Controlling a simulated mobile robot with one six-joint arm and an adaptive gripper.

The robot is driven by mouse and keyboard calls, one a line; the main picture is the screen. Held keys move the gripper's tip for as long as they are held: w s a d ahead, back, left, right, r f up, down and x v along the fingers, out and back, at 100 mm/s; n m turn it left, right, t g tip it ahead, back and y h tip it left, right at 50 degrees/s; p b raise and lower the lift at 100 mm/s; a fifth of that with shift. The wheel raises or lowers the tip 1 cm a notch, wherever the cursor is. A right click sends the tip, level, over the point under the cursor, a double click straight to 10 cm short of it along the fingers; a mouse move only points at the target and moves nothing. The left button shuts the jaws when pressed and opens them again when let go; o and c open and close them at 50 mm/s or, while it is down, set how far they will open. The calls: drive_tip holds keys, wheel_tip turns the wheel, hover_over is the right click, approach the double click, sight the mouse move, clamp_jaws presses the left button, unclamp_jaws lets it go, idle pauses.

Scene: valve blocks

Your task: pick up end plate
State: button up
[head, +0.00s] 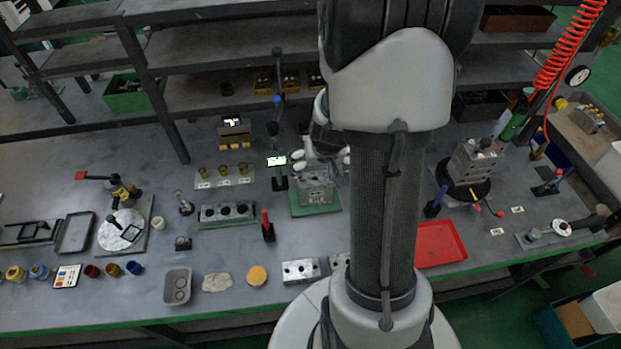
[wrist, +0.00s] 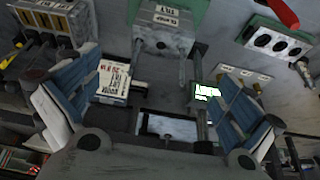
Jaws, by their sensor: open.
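My gripper (head: 322,160) is partly hidden by my arm in the head view, just behind the grey metal block (head: 316,190) on the green mat. In the wrist view my gripper (wrist: 157,80) is open, its blue-padded fingers wide apart with nothing held. A pale flat rectangular piece (wrist: 168,125) with a dark edge lies low between the fingers; it may be the end plate, but I cannot tell for sure. The grey block (wrist: 165,35) also shows at the top of the wrist view, beyond the fingers.
A white labelled card (wrist: 114,82) lies beside the left finger. A small lit display (head: 276,160) stands left of the block. A block with dark holes (head: 228,213), a red-handled tool (head: 267,226) and a red tray (head: 440,244) are nearby. Shelves run behind.

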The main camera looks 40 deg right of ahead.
sight(315, 178)
drive_tip(key=b+x, duration=0.2)
drive_tip(key=x, duration=0.2)
drive_tip(key=b+x, duration=0.2)
drive_tip(key=x, duration=0.2)
drive_tip(key=b+x, duration=0.2)
drive_tip(key=x, duration=0.2)
drive_tip(key=shift+w, duration=0.3)
drive_tip(key=shift+c, duration=0.2)
drive_tip(key=c, duration=1)
drive_tip(key=shift+r, duration=0.1)
wheel_tip(315, 178, up, 20)
drive_tip(key=p, duration=1.6)
drive_tip(key=shift+p, duration=0.4)
